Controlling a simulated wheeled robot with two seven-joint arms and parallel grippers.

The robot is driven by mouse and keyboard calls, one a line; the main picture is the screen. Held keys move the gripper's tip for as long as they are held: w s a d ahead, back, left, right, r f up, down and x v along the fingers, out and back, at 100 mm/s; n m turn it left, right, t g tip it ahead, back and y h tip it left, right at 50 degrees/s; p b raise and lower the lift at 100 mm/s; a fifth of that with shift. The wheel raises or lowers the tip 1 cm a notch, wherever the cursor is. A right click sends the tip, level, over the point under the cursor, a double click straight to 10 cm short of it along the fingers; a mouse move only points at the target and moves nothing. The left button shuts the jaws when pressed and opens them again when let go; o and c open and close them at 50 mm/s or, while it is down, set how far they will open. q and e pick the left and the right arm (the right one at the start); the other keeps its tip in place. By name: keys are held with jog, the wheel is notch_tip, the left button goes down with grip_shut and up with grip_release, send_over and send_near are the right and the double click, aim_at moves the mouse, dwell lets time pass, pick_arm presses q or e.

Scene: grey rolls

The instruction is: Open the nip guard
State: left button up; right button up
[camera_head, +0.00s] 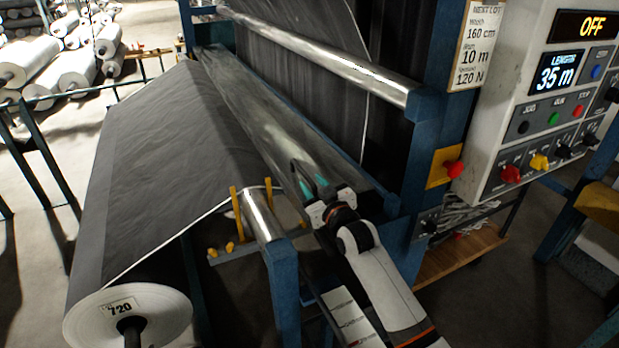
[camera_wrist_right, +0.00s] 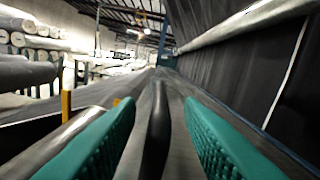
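The nip guard appears to be the long, clear, glossy panel (camera_head: 268,118) running along the rollers in the head view. A dark bar-like handle (camera_wrist_right: 156,132) stands at its near end. My right gripper (camera_head: 312,184) is at that near end in the head view. In the right wrist view its teal fingers (camera_wrist_right: 161,115) are spread on either side of the handle, with a gap on both sides. The handle is mostly hidden by the fingers in the head view. My left gripper is not in view.
A grey fabric roll (camera_head: 128,314) stands at lower left, its web rising to the machine. A metal roller (camera_head: 262,215) with yellow pegs is left of my gripper. A blue post (camera_head: 436,130) and control panel (camera_head: 545,110) reading OFF are at right.

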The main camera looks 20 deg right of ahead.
jog(key=shift+w+a, duration=0.25)
jog(key=shift+w, duration=0.95)
grip_shut()
